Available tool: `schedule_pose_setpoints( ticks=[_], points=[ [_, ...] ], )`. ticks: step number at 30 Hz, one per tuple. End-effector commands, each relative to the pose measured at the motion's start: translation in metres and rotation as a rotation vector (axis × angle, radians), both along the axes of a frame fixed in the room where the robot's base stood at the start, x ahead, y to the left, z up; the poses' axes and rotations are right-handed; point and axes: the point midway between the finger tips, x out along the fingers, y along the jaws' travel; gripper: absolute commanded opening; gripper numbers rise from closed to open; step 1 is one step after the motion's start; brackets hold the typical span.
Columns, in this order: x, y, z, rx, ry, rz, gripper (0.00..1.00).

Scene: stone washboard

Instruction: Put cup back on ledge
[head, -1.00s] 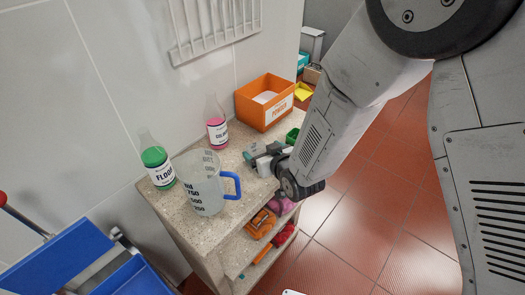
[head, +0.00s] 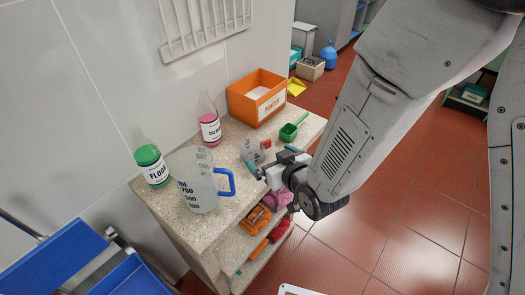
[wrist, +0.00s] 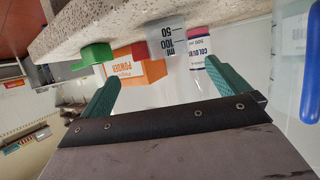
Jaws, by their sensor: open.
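A small clear measuring cup (head: 251,151) stands on the speckled stone top (head: 228,207), right of the pink-capped bottle. In the wrist view the cup (wrist: 168,40) appears upside down with its marks, beyond and between my fingertips, apart from them. My gripper (head: 271,160) is open and empty, with teal fingers at the front edge of the stone top. It also shows in the wrist view (wrist: 161,76). A large clear jug (head: 199,185) with a blue handle stands left of my gripper.
An orange powder box (head: 257,98) and a green scoop (head: 290,130) are behind the cup. A pink-labelled bottle (head: 210,128) and a green floor bottle (head: 151,166) stand by the wall. A lower shelf holds orange and pink items. A blue cart (head: 65,250) is at left.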

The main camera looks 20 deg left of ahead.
Motion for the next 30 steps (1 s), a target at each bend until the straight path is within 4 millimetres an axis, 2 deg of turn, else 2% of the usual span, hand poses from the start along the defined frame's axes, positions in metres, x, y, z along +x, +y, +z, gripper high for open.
schedule_pose_setpoints(
  ticks=[3, 9, 16, 19, 23, 27, 30],
  points=[
    [-0.011, -0.011, 0.007, 0.000, 0.000, 0.000, 1.00],
    [-0.018, -0.018, 0.011, 0.000, 0.000, 0.000, 1.00],
    [-0.016, -0.020, 0.012, -0.003, 0.003, -0.004, 1.00],
    [-0.007, -0.030, 0.021, -0.022, 0.023, -0.033, 1.00],
    [0.015, -0.069, 0.046, -0.087, 0.098, -0.116, 1.00],
    [0.027, -0.132, 0.079, -0.177, 0.226, -0.234, 1.00],
    [0.022, -0.181, 0.103, -0.235, 0.327, -0.318, 1.00]
  ],
)
